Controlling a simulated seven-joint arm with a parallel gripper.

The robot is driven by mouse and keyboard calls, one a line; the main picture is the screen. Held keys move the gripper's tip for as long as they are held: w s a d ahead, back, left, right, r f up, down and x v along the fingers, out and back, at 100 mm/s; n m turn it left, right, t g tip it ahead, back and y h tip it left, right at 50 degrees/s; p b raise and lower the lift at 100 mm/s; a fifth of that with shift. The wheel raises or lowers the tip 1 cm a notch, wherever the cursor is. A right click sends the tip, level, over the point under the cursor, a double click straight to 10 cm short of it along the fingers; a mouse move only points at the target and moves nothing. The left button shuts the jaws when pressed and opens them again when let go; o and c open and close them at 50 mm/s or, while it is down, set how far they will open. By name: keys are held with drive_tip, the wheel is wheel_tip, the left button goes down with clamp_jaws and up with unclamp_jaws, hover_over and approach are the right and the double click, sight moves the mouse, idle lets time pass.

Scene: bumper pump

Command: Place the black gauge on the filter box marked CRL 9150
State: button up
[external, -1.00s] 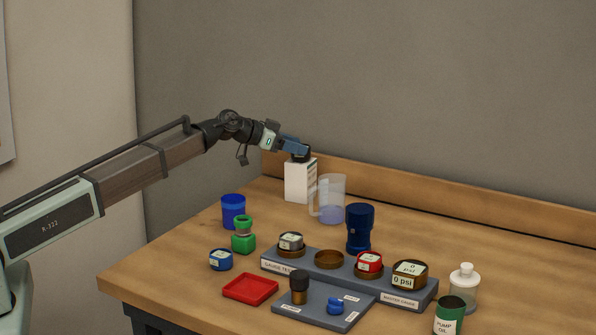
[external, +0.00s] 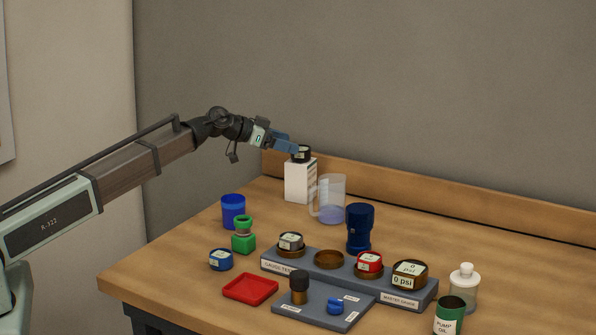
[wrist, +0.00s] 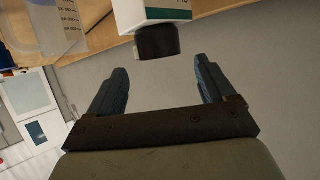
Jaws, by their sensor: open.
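The black gauge (external: 301,154) sits on top of the white filter box (external: 299,181) at the back of the bench. In the wrist view the black gauge (wrist: 156,42) is against the end of the filter box (wrist: 165,12), beyond my fingertips. The box's printed marking is only partly visible and I cannot read it in full. My gripper (external: 294,147) is open and empty, just left of the gauge. The wrist view shows its two blue fingers (wrist: 158,75) spread apart, with nothing between them.
A clear beaker (external: 328,198) stands close to the right of the box. A dark blue cylinder (external: 360,228), blue cup (external: 233,211) and green part (external: 243,236) stand nearer. A grey gauge tray (external: 345,275) holds several gauges and an empty ring. The wall lies behind.

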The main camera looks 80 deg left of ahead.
drive_tip(key=v, duration=0.9)
